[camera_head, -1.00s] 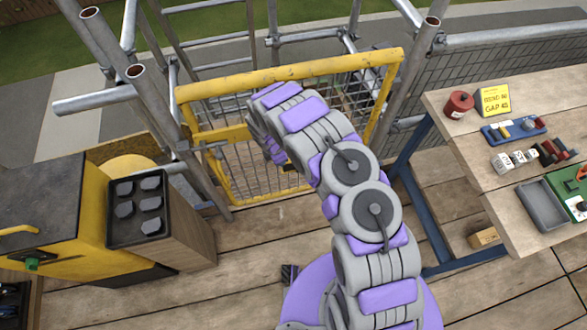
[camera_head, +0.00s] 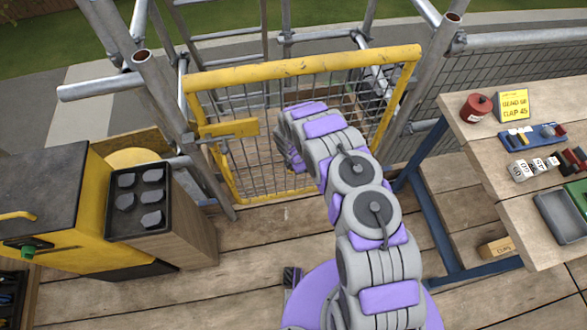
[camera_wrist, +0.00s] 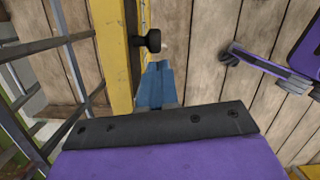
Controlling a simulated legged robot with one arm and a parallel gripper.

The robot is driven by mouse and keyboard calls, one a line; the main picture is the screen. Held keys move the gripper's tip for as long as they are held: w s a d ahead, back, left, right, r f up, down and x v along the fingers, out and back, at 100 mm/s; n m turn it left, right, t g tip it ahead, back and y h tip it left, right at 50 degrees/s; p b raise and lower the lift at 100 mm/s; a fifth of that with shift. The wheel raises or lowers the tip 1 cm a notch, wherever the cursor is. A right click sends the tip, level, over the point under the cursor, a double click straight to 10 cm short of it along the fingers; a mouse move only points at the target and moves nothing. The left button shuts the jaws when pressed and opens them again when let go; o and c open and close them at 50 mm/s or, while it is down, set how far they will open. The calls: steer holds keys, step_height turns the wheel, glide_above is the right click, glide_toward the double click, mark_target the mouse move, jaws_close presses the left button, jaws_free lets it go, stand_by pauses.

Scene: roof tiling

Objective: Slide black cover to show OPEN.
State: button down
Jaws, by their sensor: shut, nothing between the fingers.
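The yellow gate (camera_head: 300,68) with wire mesh stands ahead of me. A yellow plate with a grey bolt (camera_head: 228,128) is on its left side. In the wrist view, a black knob (camera_wrist: 149,41) on a dark stem stands out beside the yellow frame (camera_wrist: 115,55). My gripper (camera_wrist: 158,66) has its blue fingers together and empty, just below the knob in that picture; I cannot tell whether they touch it. My arm hides the gripper in the head view. I cannot make out a black cover or the word OPEN.
A yellow-and-black cabinet (camera_head: 50,205) and a box with a black tray (camera_head: 140,200) stand at left. A wooden bench (camera_head: 480,160) with a red canister (camera_head: 476,107) and a yellow sign (camera_head: 513,104) is at right. Scaffold poles flank the gate.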

steer(key=shift+w+d+f, duration=0.1)
steer(key=shift+w+d, duration=0.1)
steer(key=shift+d, duration=0.15)
steer(key=w+d+p, duration=0.3)
steer(key=d, duration=0.9)
steer(key=shift+w+d, duration=0.3)
steer(key=shift+w, duration=0.05)
